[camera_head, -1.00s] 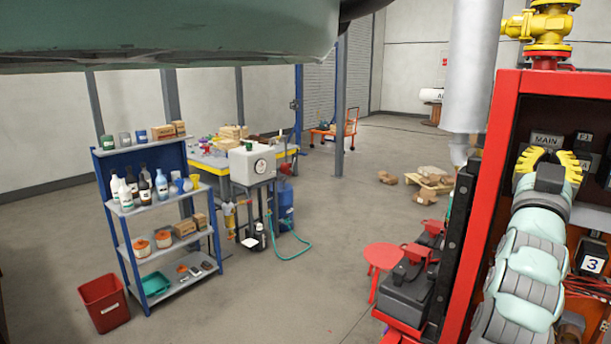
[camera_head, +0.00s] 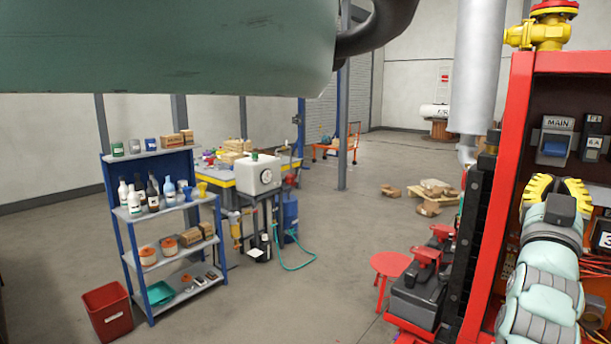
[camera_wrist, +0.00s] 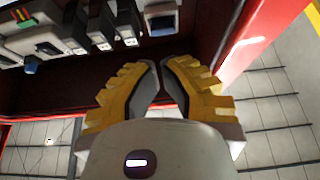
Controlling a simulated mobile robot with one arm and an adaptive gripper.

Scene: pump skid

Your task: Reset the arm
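My arm reaches up at the right of the head view, in front of an open red cabinet (camera_head: 497,190). My gripper (camera_head: 558,182) has yellow ribbed fingers. It is below a switch labelled MAIN (camera_head: 554,150), apart from it as far as I can tell. In the wrist view the two fingertips of my gripper (camera_wrist: 160,68) lean in close together, with a thin gap and nothing seen between them. Grey switch modules (camera_wrist: 100,25) line the cabinet at the upper left of that view, and one with a blue part (camera_wrist: 162,18) is above the fingertips.
The red cabinet frame (camera_wrist: 262,35) runs close to my gripper on the right of the wrist view. Black cases (camera_head: 418,293) and a red stool (camera_head: 388,268) stand left of the cabinet. A blue shelf (camera_head: 120,243) and red bin (camera_head: 107,310) stand left; the floor between is open.

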